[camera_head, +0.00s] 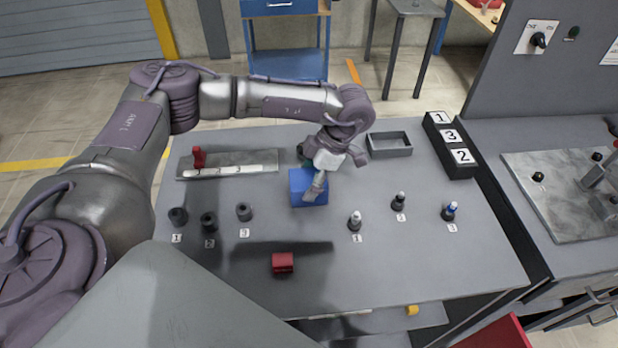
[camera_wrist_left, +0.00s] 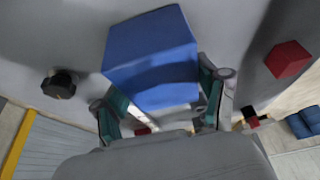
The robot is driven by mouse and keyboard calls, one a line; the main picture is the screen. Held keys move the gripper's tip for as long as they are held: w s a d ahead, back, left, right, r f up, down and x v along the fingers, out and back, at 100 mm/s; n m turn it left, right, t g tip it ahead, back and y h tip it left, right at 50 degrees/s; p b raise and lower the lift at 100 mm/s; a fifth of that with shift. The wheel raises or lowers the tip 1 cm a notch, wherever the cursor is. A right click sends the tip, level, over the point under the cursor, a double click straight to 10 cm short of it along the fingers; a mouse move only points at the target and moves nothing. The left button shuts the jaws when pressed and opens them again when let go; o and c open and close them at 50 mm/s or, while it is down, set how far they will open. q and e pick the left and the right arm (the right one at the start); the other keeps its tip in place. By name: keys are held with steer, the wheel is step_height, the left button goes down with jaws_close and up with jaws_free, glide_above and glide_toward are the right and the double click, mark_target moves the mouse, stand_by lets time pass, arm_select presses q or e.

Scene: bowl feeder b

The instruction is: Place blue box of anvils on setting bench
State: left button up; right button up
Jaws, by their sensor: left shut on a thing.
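The blue box (camera_head: 306,186) is in the middle of the grey bench top (camera_head: 400,262) in the head view. My left gripper (camera_head: 316,176) reaches it from above and is shut on it. In the left wrist view the blue box (camera_wrist_left: 152,55) fills the upper middle, between the two fingers of my left gripper (camera_wrist_left: 165,105). Whether the box touches the bench or hangs just above it I cannot tell. The box's contents are not visible. My right gripper is not in view.
A red block (camera_head: 283,262) lies near the front. Black parts (camera_head: 209,222) stand left, and small pegs (camera_head: 355,220) stand right, by number labels. A grey tray (camera_head: 390,144) and a numbered black rack (camera_head: 450,145) are at the back right. A metal plate (camera_head: 227,163) lies back left.

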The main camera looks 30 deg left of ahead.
arm_select(q)
steer(key=o, duration=1.5)
steer(key=shift+f, duration=0.1)
steer(key=shift+c, duration=0.2)
steer(key=shift+r, duration=0.25)
steer(key=shift+w+d+r, duration=0.1)
steer(key=shift+w+r, duration=0.05)
steer(key=b+v, duration=0.3)
steer(key=v, duration=0.8)
steer(key=shift+r, duration=0.25)
